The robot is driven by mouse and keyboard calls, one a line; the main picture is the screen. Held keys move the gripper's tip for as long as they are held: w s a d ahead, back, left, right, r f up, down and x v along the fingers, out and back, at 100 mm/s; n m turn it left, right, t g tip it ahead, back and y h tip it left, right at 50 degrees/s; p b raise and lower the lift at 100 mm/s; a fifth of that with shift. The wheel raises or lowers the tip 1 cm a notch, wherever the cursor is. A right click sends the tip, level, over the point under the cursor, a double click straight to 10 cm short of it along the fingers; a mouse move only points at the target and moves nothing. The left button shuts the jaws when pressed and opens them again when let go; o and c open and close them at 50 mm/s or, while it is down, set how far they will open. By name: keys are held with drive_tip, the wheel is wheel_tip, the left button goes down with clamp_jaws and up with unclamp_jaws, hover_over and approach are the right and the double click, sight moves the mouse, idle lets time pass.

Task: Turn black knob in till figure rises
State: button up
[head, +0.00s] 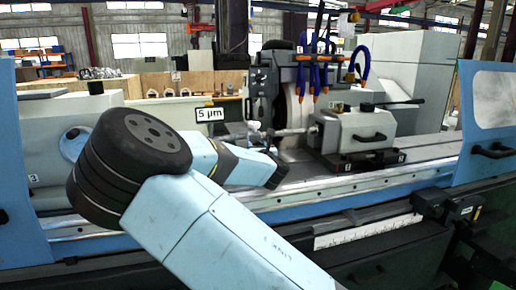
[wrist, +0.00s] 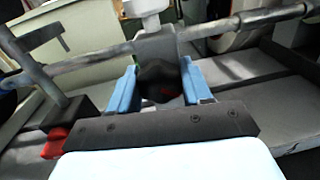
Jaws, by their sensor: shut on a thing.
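In the wrist view my gripper (wrist: 160,95) has its two blue fingers closed on either side of a black rounded knob (wrist: 160,76) with a small dark red mark. The knob sits below a grey metal block on a long bar (wrist: 90,64). In the head view my arm crosses the front of the grinder and hides the knob; my fingers cannot be made out there. A white sign with the figure 5 µm (head: 209,114) shows just above my arm.
The grinding wheel housing with blue hoses (head: 325,70) stands behind the table. A grey tailstock (head: 360,128) with a black lever is right of my arm. Blue guards (head: 490,125) flank the machine. In the wrist view a red part (wrist: 56,143) is at lower left.

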drive_tip(key=shift+d+m, duration=0.1)
drive_tip(key=shift+m, duration=3.2)
drive_tip(key=o, duration=1.1)
drive_tip(key=shift+c, duration=0.2)
drive_tip(key=v, duration=1.3)
drive_tip(key=shift+s+f, duration=0.1)
drive_tip(key=shift+s, duration=0.25)
